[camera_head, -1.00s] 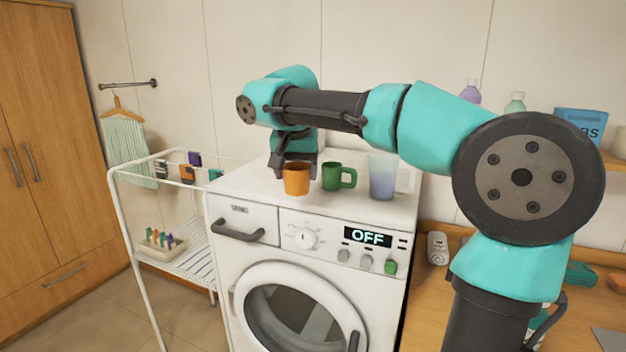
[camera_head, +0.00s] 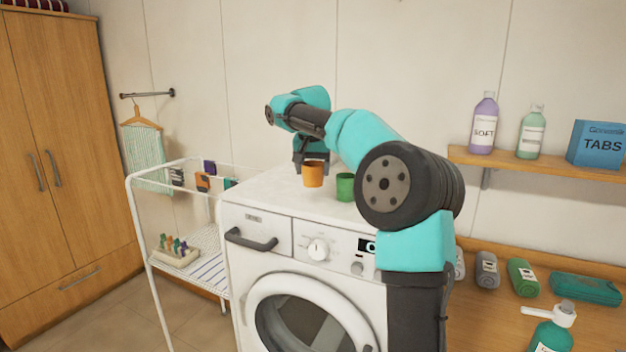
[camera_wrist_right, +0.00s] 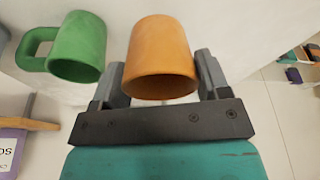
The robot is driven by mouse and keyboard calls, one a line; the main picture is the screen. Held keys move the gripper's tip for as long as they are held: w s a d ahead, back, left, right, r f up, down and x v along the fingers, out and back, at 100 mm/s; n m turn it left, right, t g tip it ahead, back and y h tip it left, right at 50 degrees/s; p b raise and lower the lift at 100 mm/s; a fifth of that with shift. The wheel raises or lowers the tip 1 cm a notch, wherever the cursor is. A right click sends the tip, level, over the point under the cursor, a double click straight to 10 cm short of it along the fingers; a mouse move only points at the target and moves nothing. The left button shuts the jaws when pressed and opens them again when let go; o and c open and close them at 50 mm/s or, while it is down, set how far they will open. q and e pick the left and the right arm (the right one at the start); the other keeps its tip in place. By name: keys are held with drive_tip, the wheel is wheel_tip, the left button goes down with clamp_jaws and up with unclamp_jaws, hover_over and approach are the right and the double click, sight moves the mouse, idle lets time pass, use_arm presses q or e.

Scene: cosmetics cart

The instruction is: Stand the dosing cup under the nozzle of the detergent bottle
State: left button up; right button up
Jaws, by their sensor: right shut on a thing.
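An orange cup (camera_head: 313,175) is between the two fingers of my right gripper (camera_head: 311,160), which is shut on it. It appears held a little above the white washing machine top (camera_head: 268,185). The cup and both fingers also show in the right wrist view (camera_wrist_right: 160,60). A green mug (camera_head: 345,188) stands just right of it, its handle hidden by my arm in the head view but visible in the wrist view. A teal bottle with a white pump nozzle (camera_head: 553,333) stands on the wooden counter at lower right, its lower part cut off. My left gripper is out of view.
Several rolled cloths (camera_head: 487,270) and a teal case (camera_head: 585,289) lie on the counter (camera_head: 490,325) near the bottle. A shelf (camera_head: 520,164) above holds a purple bottle (camera_head: 484,125), a green bottle (camera_head: 531,133) and a blue box (camera_head: 597,144). A white drying rack (camera_head: 142,232) stands left.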

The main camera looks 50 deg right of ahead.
sight(313, 179)
idle(0.3)
drive_tip(key=shift+w+d, duration=0.15)
drive_tip(key=shift+d+f, duration=0.1)
drive_tip(key=shift+f, duration=1.7)
drive_tip(key=shift+f, duration=0.1)
drive_tip(key=o, duration=0.9)
drive_tip(key=v, duration=1.2)
drive_tip(key=shift+w, duration=0.15)
